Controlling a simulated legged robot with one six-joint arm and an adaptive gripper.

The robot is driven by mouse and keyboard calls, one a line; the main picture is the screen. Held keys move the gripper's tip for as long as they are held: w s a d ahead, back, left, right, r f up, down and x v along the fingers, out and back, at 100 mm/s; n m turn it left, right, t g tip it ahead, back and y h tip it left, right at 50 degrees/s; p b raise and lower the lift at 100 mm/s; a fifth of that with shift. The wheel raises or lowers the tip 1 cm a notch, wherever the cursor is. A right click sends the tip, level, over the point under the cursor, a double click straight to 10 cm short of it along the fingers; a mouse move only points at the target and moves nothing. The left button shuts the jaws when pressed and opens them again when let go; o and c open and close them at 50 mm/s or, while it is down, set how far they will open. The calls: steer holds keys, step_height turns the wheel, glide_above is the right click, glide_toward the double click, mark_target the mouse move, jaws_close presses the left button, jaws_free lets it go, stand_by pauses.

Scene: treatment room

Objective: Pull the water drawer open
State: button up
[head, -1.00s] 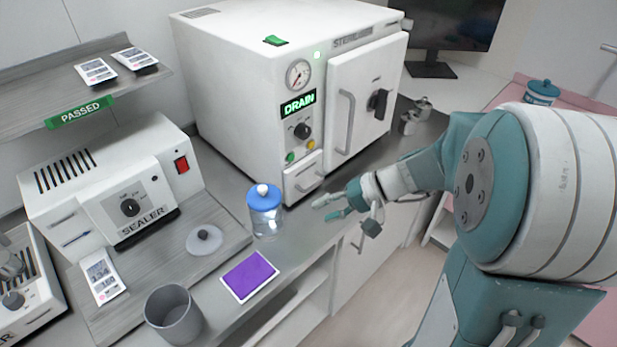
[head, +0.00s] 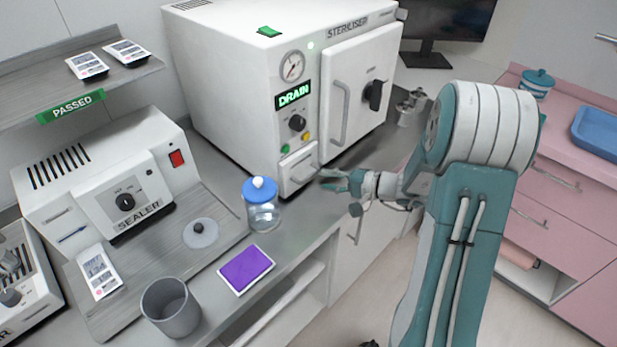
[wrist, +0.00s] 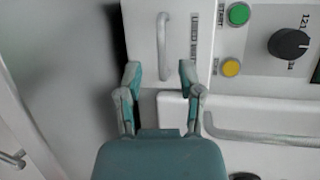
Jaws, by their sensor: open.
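The water drawer (head: 293,166) is the small white front low on the left of the steriliser (head: 237,85); it looks shut. Its grey bar handle (head: 304,174) shows in the head view. In the wrist view the drawer front (wrist: 183,22) is turned sideways, with lettering that is hard to read, and the handle (wrist: 163,45) stands along it. My gripper (head: 323,181) is open and empty just right of the handle. In the wrist view my gripper (wrist: 160,78) has one finger on each side of the handle's line; I cannot tell whether they touch it.
A blue-lidded jar (head: 262,208) stands on the counter left of the drawer. A purple-faced card (head: 246,268) and a grey cup (head: 171,306) lie nearer the front. The steriliser door handle (head: 340,113) is above right; in the wrist view it (wrist: 265,137) crosses near the right finger.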

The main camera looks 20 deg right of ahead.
mark_target(309, 178)
steer(key=x, duration=0.5)
steer(key=shift+w+a+f, duration=0.1)
steer(key=shift+a, duration=0.15)
jaws_close()
